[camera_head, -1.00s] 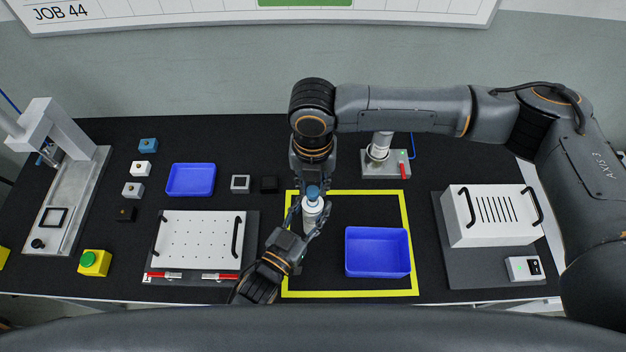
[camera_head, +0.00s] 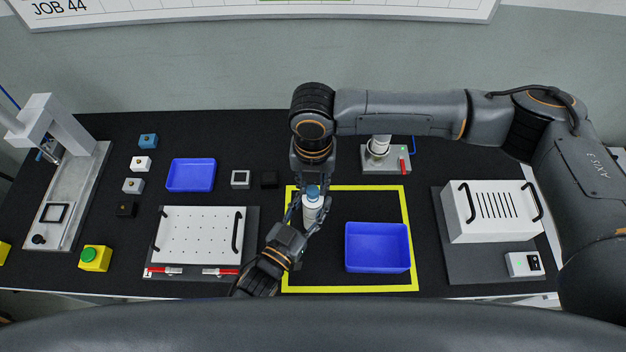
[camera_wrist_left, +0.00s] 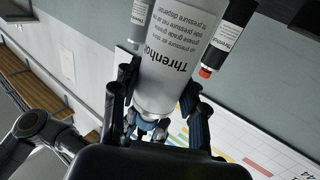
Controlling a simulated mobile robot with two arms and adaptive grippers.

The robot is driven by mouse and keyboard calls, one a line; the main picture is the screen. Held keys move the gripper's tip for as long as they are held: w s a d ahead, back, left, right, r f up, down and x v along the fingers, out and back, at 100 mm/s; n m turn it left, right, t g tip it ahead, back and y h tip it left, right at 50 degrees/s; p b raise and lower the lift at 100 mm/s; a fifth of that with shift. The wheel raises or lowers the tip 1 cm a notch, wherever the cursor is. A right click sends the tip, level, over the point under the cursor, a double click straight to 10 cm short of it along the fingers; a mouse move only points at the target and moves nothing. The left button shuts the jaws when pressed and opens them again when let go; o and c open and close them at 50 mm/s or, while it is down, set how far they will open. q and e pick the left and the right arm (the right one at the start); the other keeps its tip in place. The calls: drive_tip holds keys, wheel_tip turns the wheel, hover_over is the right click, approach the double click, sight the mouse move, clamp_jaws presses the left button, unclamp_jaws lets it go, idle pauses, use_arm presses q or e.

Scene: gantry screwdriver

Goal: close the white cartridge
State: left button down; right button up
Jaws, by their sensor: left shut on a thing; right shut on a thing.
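The white cartridge (camera_head: 311,212) stands upright over the yellow-framed area in the head view, with a blue cap (camera_head: 312,191) at its top. My left gripper (camera_head: 309,228) is shut on the cartridge body from the front left. The left wrist view shows the lettered white body (camera_wrist_left: 172,75) between my left fingers (camera_wrist_left: 160,105). My right gripper (camera_head: 312,193) comes down from above and is shut on the blue cap. The cap sits against the top of the body; whether it is seated fully I cannot tell.
A blue bin (camera_head: 377,248) stands just right of the cartridge inside the yellow frame (camera_head: 408,225). A white perforated plate (camera_head: 198,235) lies to the left, and a white slotted box (camera_head: 490,213) to the right. A white canister stand (camera_head: 385,164) is behind.

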drive_tip(key=shift+f, duration=0.4)
